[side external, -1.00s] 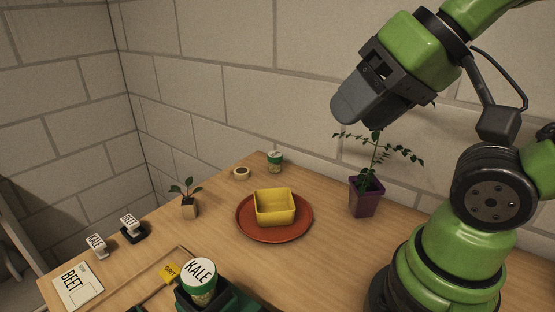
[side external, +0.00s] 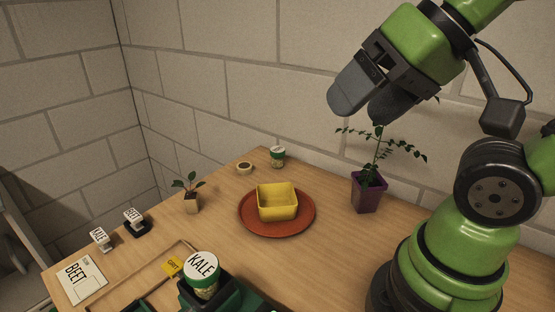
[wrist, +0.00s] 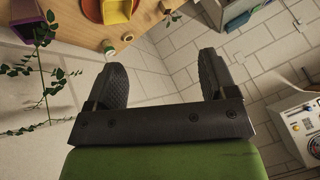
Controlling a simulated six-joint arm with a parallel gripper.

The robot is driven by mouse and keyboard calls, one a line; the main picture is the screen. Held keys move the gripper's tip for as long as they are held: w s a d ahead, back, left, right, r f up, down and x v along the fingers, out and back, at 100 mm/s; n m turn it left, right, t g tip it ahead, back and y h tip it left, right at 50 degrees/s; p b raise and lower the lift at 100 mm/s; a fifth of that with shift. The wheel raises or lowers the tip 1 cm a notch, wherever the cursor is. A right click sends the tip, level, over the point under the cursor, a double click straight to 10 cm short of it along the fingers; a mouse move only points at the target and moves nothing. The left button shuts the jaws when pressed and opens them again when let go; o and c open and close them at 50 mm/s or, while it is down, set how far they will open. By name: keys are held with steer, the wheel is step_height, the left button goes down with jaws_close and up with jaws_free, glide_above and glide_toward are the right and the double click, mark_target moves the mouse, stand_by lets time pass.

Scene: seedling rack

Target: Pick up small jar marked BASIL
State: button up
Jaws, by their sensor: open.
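A small jar (side external: 277,156) with a white lid and a green band stands at the back of the table by the wall. Its lettering is too small to read. A small green and white round thing in the wrist view (wrist: 58,74) looks like the same jar. A larger jar marked KALE (side external: 201,268) sits in a dark green holder at the front. I cannot make out the word BASIL anywhere. My gripper (side external: 368,105) is open and empty, high above the table and right of the small jar. Its two fingers stand apart in the wrist view (wrist: 161,76).
A purple pot (side external: 367,194) with a tall plant stands below my gripper. A yellow tub (side external: 277,208) rests on a red plate (side external: 253,224). A tape-like ring (side external: 244,168) lies left of the small jar. A potted seedling (side external: 191,202) and two stamps marked KALE and BEET stand left.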

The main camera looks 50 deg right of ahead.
steer(key=w+d+r+h, duration=0.1)
steer(key=w+d+r, duration=0.15)
steer(key=w, duration=0.65)
steer(key=n+g+h, duration=0.1)
steer(key=g+h, duration=0.1)
steer(key=g, duration=0.1)
glide_above(278, 150)
steer(key=s, duration=0.3)
step_height(278, 150, down, 24)
steer(key=shift+w+a+x, duration=0.1)
steer(key=shift+a+x, duration=0.05)
steer(key=shift+x, duration=1.5)
steer(key=shift+w+a+x, duration=0.1)
steer(key=shift+a+x, duration=0.05)
steer(key=shift+x, duration=1.5)
steer(key=shift+r, duration=0.1)
steer(key=c, duration=1)
